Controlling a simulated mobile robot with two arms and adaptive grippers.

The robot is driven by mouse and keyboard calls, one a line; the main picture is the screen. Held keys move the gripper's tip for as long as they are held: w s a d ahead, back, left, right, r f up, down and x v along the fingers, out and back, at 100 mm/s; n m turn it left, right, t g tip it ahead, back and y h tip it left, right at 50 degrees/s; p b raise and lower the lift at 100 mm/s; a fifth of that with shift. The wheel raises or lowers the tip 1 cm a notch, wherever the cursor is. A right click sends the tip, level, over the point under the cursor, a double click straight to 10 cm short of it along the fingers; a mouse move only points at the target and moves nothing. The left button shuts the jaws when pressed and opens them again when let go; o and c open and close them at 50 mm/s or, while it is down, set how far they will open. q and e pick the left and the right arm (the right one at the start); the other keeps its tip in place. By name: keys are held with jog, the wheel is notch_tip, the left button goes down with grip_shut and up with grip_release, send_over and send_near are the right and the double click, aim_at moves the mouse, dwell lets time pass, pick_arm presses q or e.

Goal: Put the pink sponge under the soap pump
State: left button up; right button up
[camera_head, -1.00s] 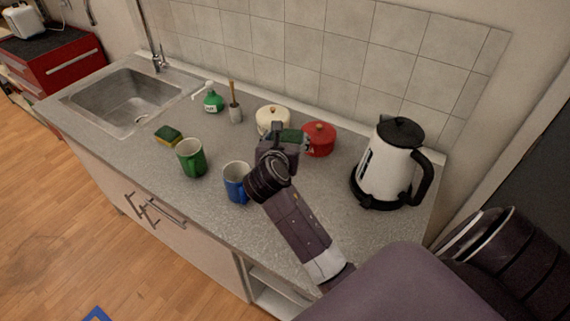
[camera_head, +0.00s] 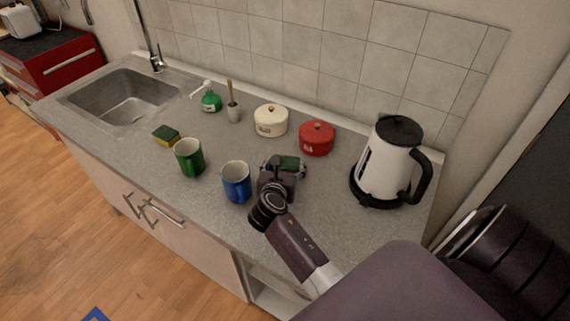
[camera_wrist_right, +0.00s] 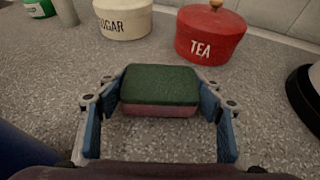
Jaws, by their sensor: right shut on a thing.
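The pink sponge (camera_wrist_right: 160,92) has a dark green top layer and a pink lower layer. My right gripper (camera_wrist_right: 160,104) is shut on it, one finger at each end. In the head view my right gripper (camera_head: 287,168) is right of the blue mug, with the sponge's green top (camera_head: 289,161) partly hidden by it. I cannot tell how high the sponge is above the counter. The soap pump (camera_head: 210,101), a green bottle with a white nozzle, stands at the back near the sink. My left gripper is not in view.
A blue mug (camera_head: 236,182) and a green mug (camera_head: 189,158) stand at the front. A yellow-green sponge (camera_head: 166,135) lies by the sink (camera_head: 122,98). A brush holder (camera_head: 233,111), cream sugar pot (camera_head: 270,121), red tea pot (camera_head: 317,139) and kettle (camera_head: 386,165) stand behind or right.

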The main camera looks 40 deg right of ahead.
jog(key=shift+f, duration=0.1)
jog(key=o, duration=0.7)
